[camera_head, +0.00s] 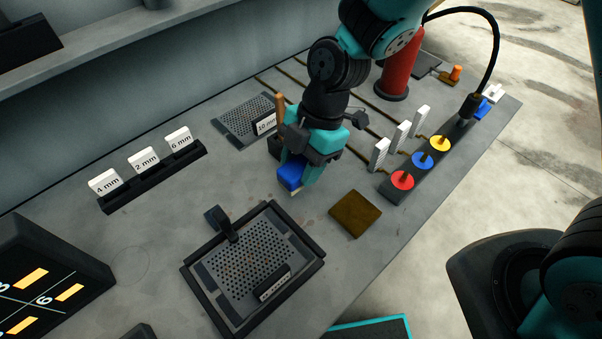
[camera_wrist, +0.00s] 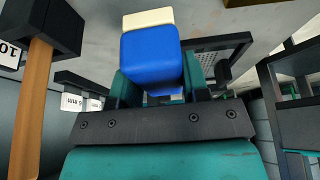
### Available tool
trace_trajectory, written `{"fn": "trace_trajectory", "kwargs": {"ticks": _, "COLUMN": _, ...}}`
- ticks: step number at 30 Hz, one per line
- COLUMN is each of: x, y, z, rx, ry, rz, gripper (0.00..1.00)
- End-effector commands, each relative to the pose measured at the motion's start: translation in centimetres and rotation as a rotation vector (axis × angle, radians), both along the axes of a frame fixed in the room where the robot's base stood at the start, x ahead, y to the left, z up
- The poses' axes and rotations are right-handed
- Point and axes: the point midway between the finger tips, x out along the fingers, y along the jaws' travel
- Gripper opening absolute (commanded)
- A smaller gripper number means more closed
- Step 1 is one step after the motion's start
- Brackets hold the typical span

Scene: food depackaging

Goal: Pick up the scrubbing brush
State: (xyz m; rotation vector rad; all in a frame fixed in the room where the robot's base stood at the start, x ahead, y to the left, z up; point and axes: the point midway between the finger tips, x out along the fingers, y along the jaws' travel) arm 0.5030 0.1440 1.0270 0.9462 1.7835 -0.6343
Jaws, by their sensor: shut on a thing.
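The scrubbing brush (camera_head: 290,174) has a blue body and a cream bristle end. My gripper (camera_head: 303,172) is shut on its blue body near the middle of the grey table, with the bristle end pointing down. In the wrist view, the brush (camera_wrist: 152,60) sits between the teal fingers of my gripper (camera_wrist: 155,90), its cream end facing away from me. Whether the bristles touch the table or hang just above it, I cannot tell. Part of the blue body is hidden behind the fingers.
A wooden handle (camera_head: 279,108) stands upright close beside my gripper on the left. A framed perforated tray (camera_head: 312,252) lies in front, and a brown square plate (camera_head: 355,214) lies to the right. White tags and a strip with coloured discs (camera_head: 422,160) line the right side.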

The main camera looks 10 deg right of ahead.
Motion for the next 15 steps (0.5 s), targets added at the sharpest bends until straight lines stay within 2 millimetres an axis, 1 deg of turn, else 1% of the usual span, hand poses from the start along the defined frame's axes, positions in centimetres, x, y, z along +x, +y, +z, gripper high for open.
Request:
{"fn": "trace_trajectory", "kwargs": {"ticks": 1, "x": 0.2, "y": 0.1, "z": 1.4, "rx": 0.006, "ry": -0.011, "rz": 0.0, "gripper": 0.17}}
{"fn": "trace_trajectory", "kwargs": {"ticks": 3, "x": 0.2, "y": 0.1, "z": 3.7, "rx": 0.007, "ry": -0.012, "rz": 0.001, "gripper": 0.17}}
{"fn": "trace_trajectory", "kwargs": {"ticks": 9, "x": 0.2, "y": 0.1, "z": 9.8, "rx": 0.006, "ry": -0.009, "rz": 0.0, "gripper": 0.17}}
{"fn": "trace_trajectory", "kwargs": {"ticks": 12, "x": 0.2, "y": 0.0, "z": 12.2, "rx": 0.005, "ry": -0.007, "rz": 0.0, "gripper": 0.17}}
{"fn": "trace_trajectory", "kwargs": {"ticks": 15, "x": 0.1, "y": 0.0, "z": 14.1, "rx": 0.003, "ry": -0.006, "rz": 0.0, "gripper": 0.17}}
